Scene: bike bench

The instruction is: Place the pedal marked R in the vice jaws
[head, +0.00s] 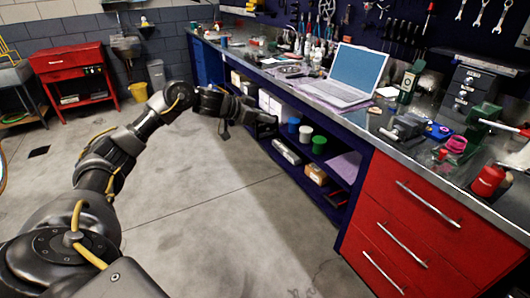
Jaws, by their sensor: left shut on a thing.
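My left gripper (266,125) is at the end of the arm coming in from the left. It is low in front of the bench's open shelves, below the worktop. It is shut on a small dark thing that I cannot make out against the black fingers. A grey vice-like tool (404,126) sits on the worktop near its front edge, to the right of my left gripper and well apart from it. I cannot make out its jaw gap. No pedal and no R mark can be made out. My right gripper is not in view.
The workbench (447,180) carries a laptop (352,77), a green tool (484,118), a pink roll (456,145) and a red canister (488,180). Red drawers (410,225) are below. A blue tub (293,125) and a green tub (319,144) stand on the shelf. The floor (225,220) is clear.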

